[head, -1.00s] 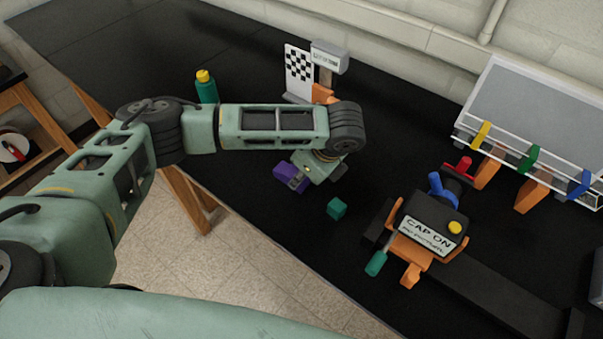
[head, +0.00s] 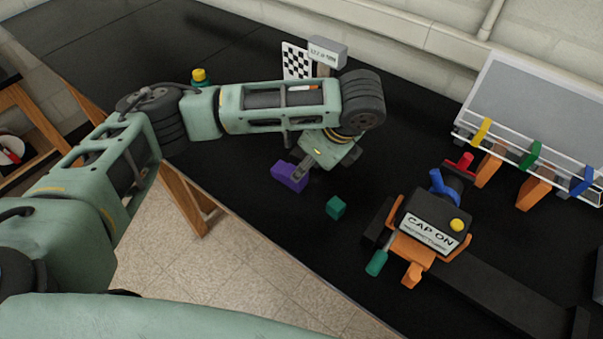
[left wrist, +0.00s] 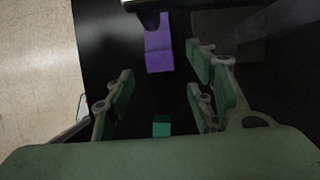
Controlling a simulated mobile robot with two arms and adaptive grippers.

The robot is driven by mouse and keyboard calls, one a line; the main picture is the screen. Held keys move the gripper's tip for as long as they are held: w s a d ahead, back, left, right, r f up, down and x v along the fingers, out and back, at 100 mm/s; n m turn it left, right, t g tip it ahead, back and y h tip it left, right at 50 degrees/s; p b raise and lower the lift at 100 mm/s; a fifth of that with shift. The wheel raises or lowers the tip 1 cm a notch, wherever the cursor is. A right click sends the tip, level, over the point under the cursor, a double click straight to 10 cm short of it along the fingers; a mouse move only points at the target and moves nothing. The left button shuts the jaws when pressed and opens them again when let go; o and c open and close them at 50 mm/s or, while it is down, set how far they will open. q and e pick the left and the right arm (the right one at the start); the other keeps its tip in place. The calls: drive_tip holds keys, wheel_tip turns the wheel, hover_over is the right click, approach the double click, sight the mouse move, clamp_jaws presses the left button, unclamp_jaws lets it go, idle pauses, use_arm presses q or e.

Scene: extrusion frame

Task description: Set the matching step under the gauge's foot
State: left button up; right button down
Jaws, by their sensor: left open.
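A purple block (head: 287,175) lies on the black bench, partly behind my left gripper (head: 302,172) in the head view. It also shows in the left wrist view (left wrist: 158,48), toward the far side of the jaws. A small teal cube (head: 336,207) sits apart, nearer the bench's front edge; in the left wrist view (left wrist: 161,125) it is low between the fingers. My left gripper is open, with nothing held between its fingers. Which thing is the gauge, and where its foot is, I cannot tell. My right gripper is not in view.
A checkered panel (head: 295,60) and a grey labelled box (head: 327,51) stand behind my left arm. A black "CAP ON" device (head: 430,222) on orange supports stands right. A rack (head: 530,140) with coloured clips is far right. A yellow-capped bottle (head: 199,77) is partly hidden.

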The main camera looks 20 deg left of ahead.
use_arm(q)
drive_tip(key=v, duration=0.5)
drive_tip(key=shift+d+r, duration=0.1)
drive_tip(key=shift+r, duration=0.2)
